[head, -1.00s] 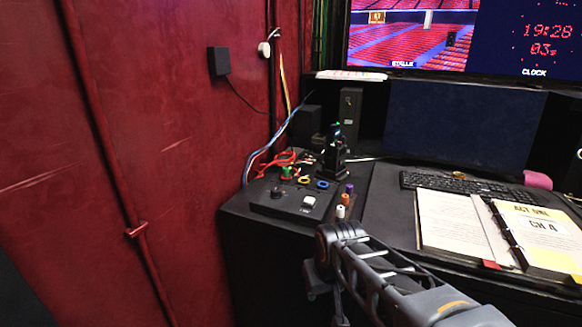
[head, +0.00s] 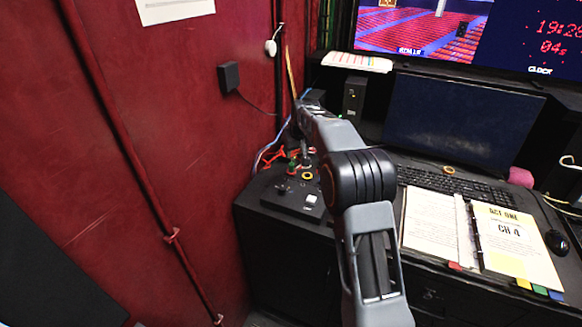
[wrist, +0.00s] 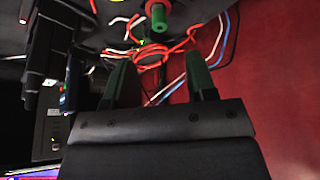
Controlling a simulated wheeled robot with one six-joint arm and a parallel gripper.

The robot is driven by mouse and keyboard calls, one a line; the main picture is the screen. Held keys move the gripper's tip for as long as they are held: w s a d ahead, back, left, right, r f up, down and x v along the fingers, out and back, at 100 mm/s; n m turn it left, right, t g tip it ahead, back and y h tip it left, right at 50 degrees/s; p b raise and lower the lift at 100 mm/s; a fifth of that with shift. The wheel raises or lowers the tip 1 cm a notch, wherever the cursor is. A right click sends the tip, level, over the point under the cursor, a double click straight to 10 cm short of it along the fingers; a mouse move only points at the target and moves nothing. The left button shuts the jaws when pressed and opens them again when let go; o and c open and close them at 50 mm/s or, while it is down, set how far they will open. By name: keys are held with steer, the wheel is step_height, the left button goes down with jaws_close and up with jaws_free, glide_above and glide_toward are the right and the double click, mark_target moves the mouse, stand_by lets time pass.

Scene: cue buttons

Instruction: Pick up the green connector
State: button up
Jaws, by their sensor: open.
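The green connector (wrist: 159,17) shows at the top of the wrist view as a short green cylinder, with a small red part beside its top. In the head view it is a small green spot (head: 292,167) on the dark control box (head: 288,200), near red cables. My gripper (wrist: 160,62) is open and empty. Its two green-padded fingers point towards the connector, which lies beyond the fingertips and roughly in line with the gap. In the head view my arm hides part of the box and most of the gripper.
Red cables (wrist: 150,50) lie tangled near the connector, with blue and white cables (wrist: 170,88) beside them. The red wall (head: 150,130) stands close on the left. A monitor (head: 460,120), a keyboard (head: 455,185) and an open binder (head: 515,245) are on the desk at right.

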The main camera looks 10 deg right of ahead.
mark_target(291, 164)
steer(key=shift+p+x, duration=1.2)
steer(key=shift+x, duration=3.95)
steer(key=shift+w, duration=0.1)
steer(key=shift+c, duration=0.4)
jaws_close()
